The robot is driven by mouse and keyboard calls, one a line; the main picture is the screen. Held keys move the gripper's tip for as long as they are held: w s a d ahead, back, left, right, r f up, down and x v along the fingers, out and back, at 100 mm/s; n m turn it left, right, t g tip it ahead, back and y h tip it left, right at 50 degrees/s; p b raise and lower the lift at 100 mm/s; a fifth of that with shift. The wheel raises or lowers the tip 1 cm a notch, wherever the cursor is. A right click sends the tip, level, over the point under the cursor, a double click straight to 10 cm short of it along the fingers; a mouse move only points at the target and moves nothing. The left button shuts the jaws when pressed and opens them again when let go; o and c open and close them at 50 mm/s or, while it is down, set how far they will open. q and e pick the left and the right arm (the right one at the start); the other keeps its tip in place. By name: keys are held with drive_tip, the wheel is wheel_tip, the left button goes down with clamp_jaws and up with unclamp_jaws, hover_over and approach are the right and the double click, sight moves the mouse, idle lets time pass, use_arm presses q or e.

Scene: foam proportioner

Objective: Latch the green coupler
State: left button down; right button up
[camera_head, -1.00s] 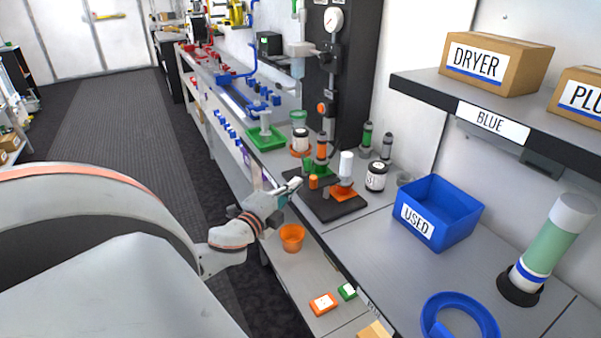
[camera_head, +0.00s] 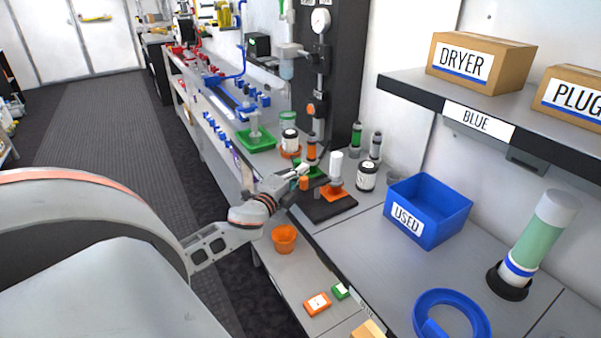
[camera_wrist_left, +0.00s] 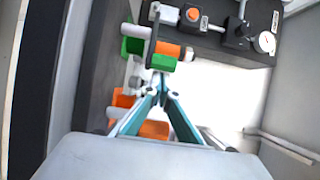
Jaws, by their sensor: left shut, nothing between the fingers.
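The green coupler (camera_head: 313,173) sits on the black plate (camera_head: 330,208) at the counter's front edge, partly hidden behind my left gripper in the head view. In the left wrist view green parts (camera_wrist_left: 163,63) show just beyond the fingertips, with an orange cylinder beside them. My left gripper (camera_head: 304,168) is shut and empty, its tips close to the green part; I cannot tell whether they touch. Its closed tips also show in the left wrist view (camera_wrist_left: 160,90). An orange base (camera_head: 335,193) with a white-topped post stands on the same plate. My right gripper is not in view.
A labelled jar (camera_head: 367,176) and two small bottles stand behind the plate. A blue USED bin (camera_head: 428,212) is to the right, a green tray (camera_head: 256,140) to the left. An orange cup (camera_head: 284,239) stands below the counter edge.

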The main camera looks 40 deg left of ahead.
use_arm(q)
drive_tip(key=shift+a, duration=0.1)
drive_tip(key=shift+s+m+h, duration=0.15)
drive_tip(key=shift+m+h, duration=0.15)
drive_tip(key=shift+h, duration=0.2)
drive_tip(key=shift+s+a+b, duration=0.1)
drive_tip(key=shift+b, duration=0.2)
